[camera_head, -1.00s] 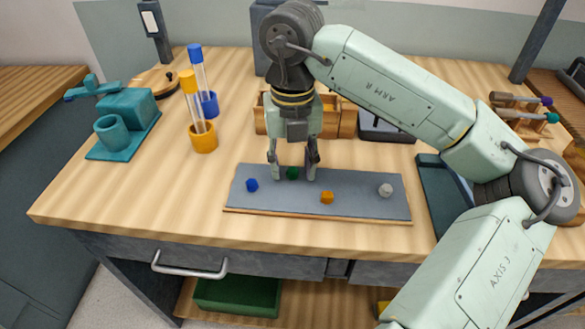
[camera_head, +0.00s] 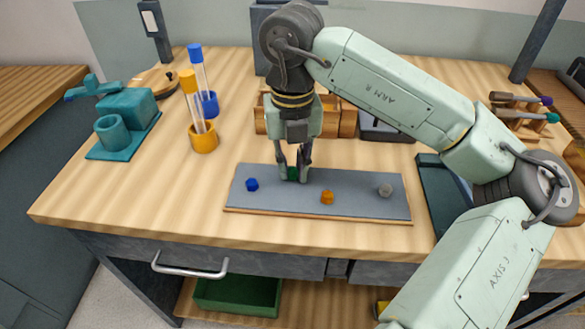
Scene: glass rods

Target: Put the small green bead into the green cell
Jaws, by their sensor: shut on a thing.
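The small green bead (camera_head: 293,174) sits at the back part of the grey mat (camera_head: 355,204), between my fingertips. My gripper (camera_head: 293,176) points down and is shut on the bead, which is partly hidden by the fingers. The bead seems still at mat level. A wooden box with compartments (camera_head: 347,121) stands behind my gripper. My gripper and arm hide much of it, and I cannot make out a green cell in it.
A blue bead (camera_head: 252,185), an orange bead (camera_head: 327,197) and a white bead (camera_head: 385,190) lie on the mat. Glass rods stand in a yellow holder (camera_head: 203,142) and a blue holder (camera_head: 209,105) at left. A teal fixture (camera_head: 127,107) is farther left. The front left table is clear.

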